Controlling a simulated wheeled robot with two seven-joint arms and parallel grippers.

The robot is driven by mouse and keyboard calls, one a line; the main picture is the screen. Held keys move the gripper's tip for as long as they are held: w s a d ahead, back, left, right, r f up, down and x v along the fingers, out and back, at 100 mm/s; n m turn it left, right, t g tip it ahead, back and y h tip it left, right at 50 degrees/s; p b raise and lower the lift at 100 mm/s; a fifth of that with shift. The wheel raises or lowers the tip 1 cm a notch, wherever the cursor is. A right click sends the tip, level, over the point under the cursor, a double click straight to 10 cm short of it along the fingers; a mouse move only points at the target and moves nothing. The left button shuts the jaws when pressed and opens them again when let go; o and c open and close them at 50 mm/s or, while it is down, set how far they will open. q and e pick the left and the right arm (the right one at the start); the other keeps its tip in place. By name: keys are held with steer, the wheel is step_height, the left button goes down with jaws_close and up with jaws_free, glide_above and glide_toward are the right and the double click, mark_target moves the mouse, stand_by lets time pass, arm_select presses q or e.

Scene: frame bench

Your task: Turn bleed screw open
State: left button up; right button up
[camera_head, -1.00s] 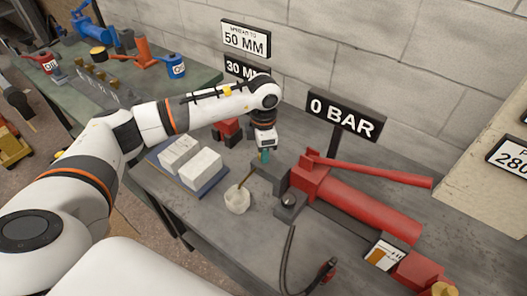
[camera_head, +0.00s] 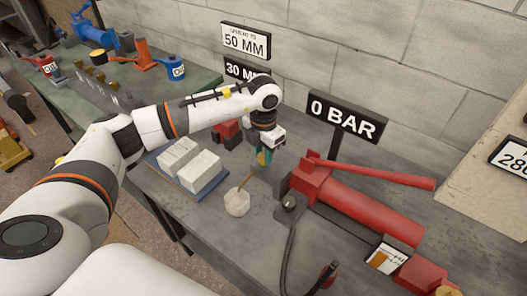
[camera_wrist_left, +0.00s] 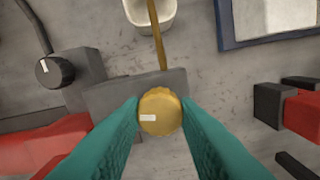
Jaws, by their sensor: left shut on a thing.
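The bleed screw (camera_wrist_left: 160,111) is a round brass knob with a white mark that points left in the left wrist view. It sits at a grey block (camera_wrist_left: 130,88). My left gripper (camera_head: 264,157) reaches down over it, and in the wrist view its teal fingers are shut on the knob from both sides. A thin brass tube (camera_wrist_left: 157,40) runs from the block to a pale cup (camera_head: 237,201). In the head view the fingers and wrist hide the screw. My right gripper is not in view.
A red hand pump (camera_head: 365,207) with a long lever lies right of the gripper, with a dark knob (camera_wrist_left: 56,71) beside it. A sign (camera_head: 343,117) reads 0 BAR. Pale blocks on a blue tray (camera_head: 213,185) stand left. A black hose (camera_head: 288,260) crosses the grey bench.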

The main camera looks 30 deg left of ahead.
mark_target(263, 155)
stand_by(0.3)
arm_select(q)
steer(key=o, duration=1)
steer(key=shift+c, duration=0.2)
step_height(263, 155, up, 12)
steer(key=b, duration=0.1)
